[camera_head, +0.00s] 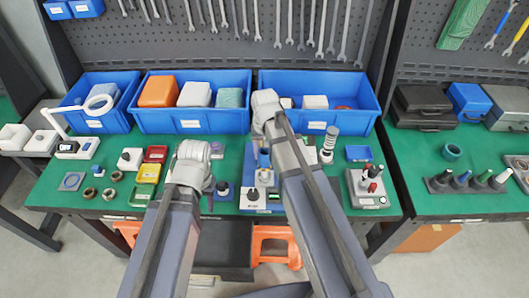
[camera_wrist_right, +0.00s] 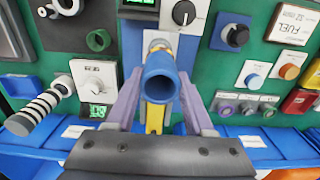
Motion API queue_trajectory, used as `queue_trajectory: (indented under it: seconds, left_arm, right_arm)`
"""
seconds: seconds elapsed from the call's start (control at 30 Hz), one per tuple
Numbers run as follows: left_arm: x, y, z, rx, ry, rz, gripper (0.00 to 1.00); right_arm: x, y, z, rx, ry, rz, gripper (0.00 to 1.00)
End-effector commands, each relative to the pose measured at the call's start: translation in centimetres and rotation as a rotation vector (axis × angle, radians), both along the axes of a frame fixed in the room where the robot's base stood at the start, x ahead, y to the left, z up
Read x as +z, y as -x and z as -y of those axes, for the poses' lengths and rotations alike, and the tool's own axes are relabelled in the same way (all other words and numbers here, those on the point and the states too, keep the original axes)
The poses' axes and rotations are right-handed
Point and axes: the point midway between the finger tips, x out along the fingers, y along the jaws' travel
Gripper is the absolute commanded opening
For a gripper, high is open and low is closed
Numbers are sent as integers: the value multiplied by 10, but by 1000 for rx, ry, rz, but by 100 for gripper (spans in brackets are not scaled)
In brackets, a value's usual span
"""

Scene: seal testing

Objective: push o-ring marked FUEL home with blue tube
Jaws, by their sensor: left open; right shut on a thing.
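The blue tube (camera_wrist_right: 160,84) is between the two fingers of my right gripper (camera_wrist_right: 160,100), its open end facing the right wrist camera. Past the tube, a brass-coloured fitting (camera_wrist_right: 160,46) shows in line with it; I cannot tell whether they touch. In the head view the blue tube (camera_head: 263,158) stands above a small white-and-blue stand, and my right arm partly hides it. A label reading FUEL (camera_wrist_right: 302,30) is at the upper right of the wrist view. The o-ring itself is not clearly visible. My left gripper (camera_head: 209,193) is open over the green mat, away from the tube.
Blue bins (camera_head: 195,119) line the back of the table. A striped cylinder (camera_head: 329,144) stands right of my right arm. A device with coloured knobs (camera_head: 369,188) is at the right edge. Several small rings and boxes lie at the left.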

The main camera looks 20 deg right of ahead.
Motion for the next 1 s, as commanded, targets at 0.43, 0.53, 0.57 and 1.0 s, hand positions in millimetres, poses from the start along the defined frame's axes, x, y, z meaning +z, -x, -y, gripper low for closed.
queue_trajectory:
  seconds: [0.43,0.53,0.57,1.0]
  left_arm:
    - [-8,0,0,0,0,0,45]
    - [-10,0,0,0,0,0,45]
    - [-10,0,0,0,0,0,45]
    - [-19,0,0,1,0,0,45]
  right_arm:
    - [-8,0,0,0,0,0,0]
    - [-10,0,0,0,0,0,0]
    - [-10,0,0,0,0,0,0]
    - [-19,0,0,0,0,0,0]
